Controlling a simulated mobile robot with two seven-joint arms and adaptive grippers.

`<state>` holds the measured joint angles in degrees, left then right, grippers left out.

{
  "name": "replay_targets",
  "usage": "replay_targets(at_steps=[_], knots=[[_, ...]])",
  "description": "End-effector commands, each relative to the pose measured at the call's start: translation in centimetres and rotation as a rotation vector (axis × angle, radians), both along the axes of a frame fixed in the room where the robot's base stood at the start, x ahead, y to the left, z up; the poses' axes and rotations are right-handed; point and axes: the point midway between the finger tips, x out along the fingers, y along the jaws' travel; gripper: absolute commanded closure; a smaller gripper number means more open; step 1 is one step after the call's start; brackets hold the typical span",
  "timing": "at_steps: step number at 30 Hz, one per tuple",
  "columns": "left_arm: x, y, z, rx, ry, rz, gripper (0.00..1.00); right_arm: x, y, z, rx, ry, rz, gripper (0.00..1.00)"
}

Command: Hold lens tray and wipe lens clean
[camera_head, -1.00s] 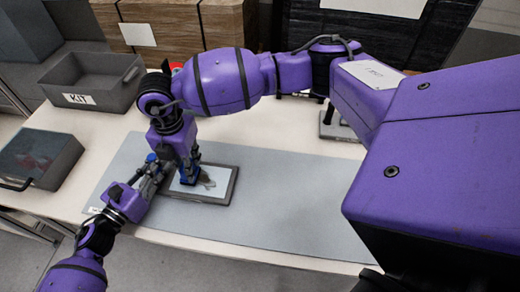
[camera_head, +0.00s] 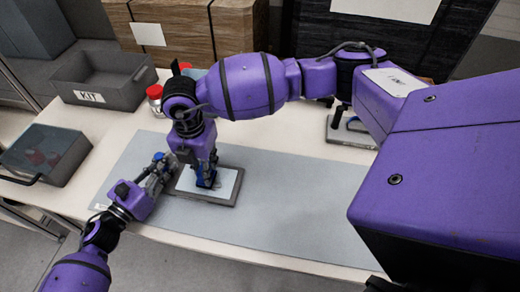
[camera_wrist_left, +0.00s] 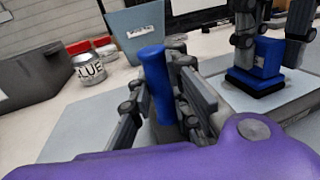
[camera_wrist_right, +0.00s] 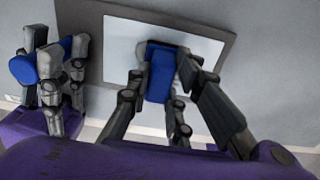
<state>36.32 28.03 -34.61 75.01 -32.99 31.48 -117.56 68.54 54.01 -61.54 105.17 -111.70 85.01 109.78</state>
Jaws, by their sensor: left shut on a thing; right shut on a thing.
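The dark-framed lens tray (camera_head: 222,201) lies on the grey mat with a pale lens (camera_head: 229,183) in it. My left gripper (camera_head: 158,170) is at the tray's left side, shut on a blue upright handle, which shows clearly in the left wrist view (camera_wrist_left: 154,85). My right gripper (camera_head: 207,168) points down over the lens, shut on a blue wiper block (camera_wrist_right: 160,78). In the left wrist view the wiper's black pad (camera_wrist_left: 254,84) appears to rest on the lens. The wiper and gripper hide part of the lens.
A grey KIT bin (camera_head: 118,92) stands at the back left, with a lidded grey box (camera_head: 45,152) in front. A red-lidded glue jar (camera_wrist_left: 87,68) is near a blue-grey bin (camera_wrist_left: 140,28). The mat's right part (camera_head: 310,205) is clear.

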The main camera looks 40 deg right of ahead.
Motion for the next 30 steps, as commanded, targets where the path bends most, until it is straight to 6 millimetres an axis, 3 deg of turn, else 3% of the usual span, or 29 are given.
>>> replay_targets(at_steps=[16, 30], knots=[[0.0, 0.0, -0.1, 0.000, 0.001, 0.000, 1.00, -2.7, -2.5, -0.1, 0.000, 0.001, 0.001, 1.00], [0.0, 0.0, 0.0, 0.000, 0.001, 0.000, 1.00, -2.4, -2.3, -0.1, -0.001, 0.001, 0.001, 1.00]])
